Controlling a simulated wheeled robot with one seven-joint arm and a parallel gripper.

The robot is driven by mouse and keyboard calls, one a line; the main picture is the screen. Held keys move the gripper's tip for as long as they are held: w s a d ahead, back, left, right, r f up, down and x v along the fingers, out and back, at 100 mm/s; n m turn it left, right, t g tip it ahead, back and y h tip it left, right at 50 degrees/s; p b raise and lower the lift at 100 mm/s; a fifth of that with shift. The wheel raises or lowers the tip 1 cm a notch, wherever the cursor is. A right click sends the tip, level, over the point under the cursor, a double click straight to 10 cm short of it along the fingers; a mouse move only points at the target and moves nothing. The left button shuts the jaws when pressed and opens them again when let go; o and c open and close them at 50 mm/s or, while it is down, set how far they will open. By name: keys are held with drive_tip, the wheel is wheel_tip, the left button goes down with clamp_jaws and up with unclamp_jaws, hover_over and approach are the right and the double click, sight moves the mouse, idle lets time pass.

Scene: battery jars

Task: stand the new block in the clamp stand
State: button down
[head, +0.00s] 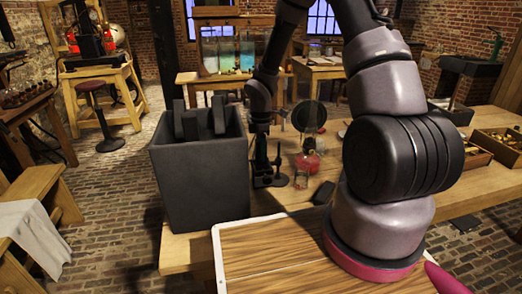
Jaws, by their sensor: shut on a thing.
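My gripper (261,130) is above the left part of the wooden table, right of a tall dark grey bin. It is shut on a thin dark, slightly greenish piece (261,150), which I take to be the new block. The piece is upright, and its lower end is at or just above a small black stand (268,181), probably the clamp stand. I cannot tell whether the piece is inside it or touching it. The fingertips are small and dark here.
The grey bin (201,185) holds several dark blocks (190,126) poking above its rim. A clear glass vessel (301,178), a red object (308,161), a round black disc (308,117) and a small black block (323,193) are right of the stand. Trays (498,145) lie far right.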

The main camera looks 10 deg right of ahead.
drive_tip(key=shift+f, duration=0.85)
drive_tip(key=shift+c, duration=2)
unclamp_jaws()
wheel_tip(320, 180, up, 11)
drive_tip(key=shift+f, duration=0.15)
